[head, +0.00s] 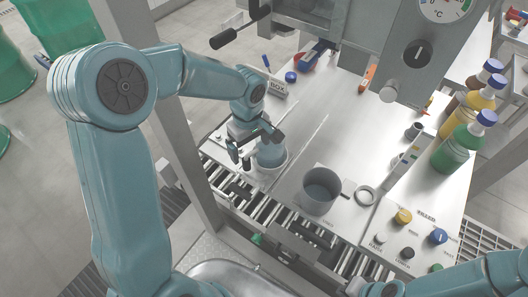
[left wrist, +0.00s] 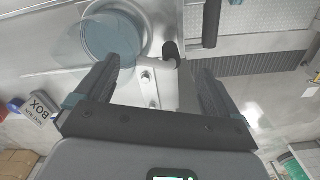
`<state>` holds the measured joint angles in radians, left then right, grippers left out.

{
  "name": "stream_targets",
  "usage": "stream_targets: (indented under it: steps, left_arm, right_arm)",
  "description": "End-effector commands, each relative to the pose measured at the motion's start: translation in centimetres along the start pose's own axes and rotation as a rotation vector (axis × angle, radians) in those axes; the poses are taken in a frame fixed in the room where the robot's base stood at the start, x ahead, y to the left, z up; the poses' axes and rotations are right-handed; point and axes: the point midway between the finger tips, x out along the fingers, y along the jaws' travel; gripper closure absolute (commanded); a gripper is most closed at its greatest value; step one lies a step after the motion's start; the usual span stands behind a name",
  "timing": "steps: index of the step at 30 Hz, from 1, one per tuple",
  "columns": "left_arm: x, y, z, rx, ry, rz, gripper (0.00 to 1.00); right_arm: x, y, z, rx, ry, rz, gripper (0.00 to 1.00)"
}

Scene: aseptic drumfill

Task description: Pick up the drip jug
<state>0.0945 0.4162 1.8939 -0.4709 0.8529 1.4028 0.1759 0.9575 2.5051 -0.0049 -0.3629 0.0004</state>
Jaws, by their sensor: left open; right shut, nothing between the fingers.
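A pale jug with a blue round top or content (head: 271,156) stands at the left end of the steel bench, by the rollers. I take it to be the drip jug. In the left wrist view the jug (left wrist: 115,38) shows its round rim and a side handle with a dark grip (left wrist: 171,53). My left gripper (head: 254,146) is open right at the jug; in the left wrist view the handle lies ahead between the fingers (left wrist: 157,76), not clasped. My right gripper (head: 372,289) is shut and empty at the bottom edge, partly cut off.
Colored bottles (head: 452,147) stand at the right. A roller conveyor (head: 280,222) runs along the front. The bench middle is mostly clear.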

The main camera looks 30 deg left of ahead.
Motion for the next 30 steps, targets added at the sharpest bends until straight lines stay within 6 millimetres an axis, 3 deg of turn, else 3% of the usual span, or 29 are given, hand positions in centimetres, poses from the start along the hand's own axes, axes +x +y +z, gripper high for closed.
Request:
stream_targets:
  steps: [9, 17, 24, 30]
  left_arm:
    - [4.5, -0.1, 0.2, 0.000, -0.003, -0.004, 0.04]
    - [4.8, 0.0, 0.2, 0.000, -0.002, -0.001, 0.04]
    - [4.8, 0.0, 0.2, 0.000, -0.002, -0.001, 0.82]
    - [4.7, 0.1, 0.2, 0.000, -0.001, 0.001, 0.85]
  right_arm:
    - [-1.2, -0.5, 0.0, 0.000, 0.001, 0.000, 1.00]
    - [-1.2, -0.4, 0.0, 0.000, 0.000, 0.000, 1.00]
    - [-1.2, -0.4, 0.0, 0.000, 0.001, 0.000, 1.00]
    - [-1.2, -0.4, 0.0, 0.000, 0.001, 0.000, 1.00]
